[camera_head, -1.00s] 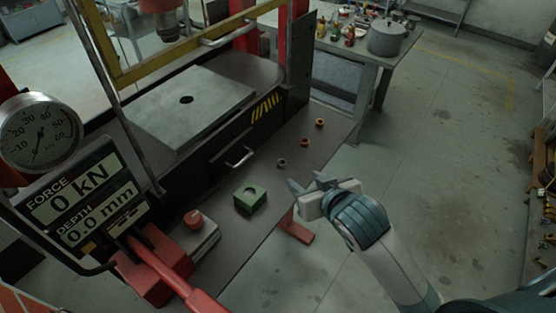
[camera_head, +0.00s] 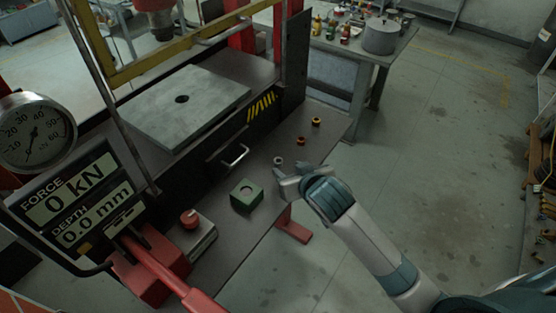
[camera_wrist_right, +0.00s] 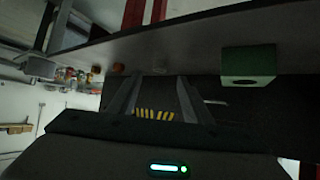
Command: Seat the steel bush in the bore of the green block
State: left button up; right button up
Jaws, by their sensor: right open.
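The steel bush (camera_head: 278,160) is a small grey ring on the dark press table in the head view. The green block (camera_head: 246,195) sits on the same table, left of and nearer than the bush, with its round bore facing up. My right gripper (camera_head: 289,172) is open and empty, just on the near right side of the bush, apart from the block. In the right wrist view the block (camera_wrist_right: 250,66) is at the right, outside the two spread fingers (camera_wrist_right: 157,95). My left gripper is out of view.
Two orange-brown bushes (camera_head: 315,121) (camera_head: 302,140) lie beyond the steel bush. A red-button box (camera_head: 194,230) and a red lever (camera_head: 165,262) stand left of the block. The press plate (camera_head: 185,105) is behind. Free floor lies right of the table edge.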

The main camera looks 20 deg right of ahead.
aim_at(278, 161)
jog(key=shift+x, duration=1.2)
jog(key=shift+p, duration=0.3)
jog(key=shift+w+f+p, duration=0.15)
jog(key=shift+w+p, duration=0.55)
jog(key=shift+w, duration=0.1)
jog(key=p+x, duration=0.1)
jog(key=x, duration=0.1)
jog(key=shift+w+a+f, duration=0.1)
jog(key=shift+w, duration=0.25)
jog(key=shift+w+f, duration=0.35)
jog(key=shift+w, duration=0.05)
grip_shut()
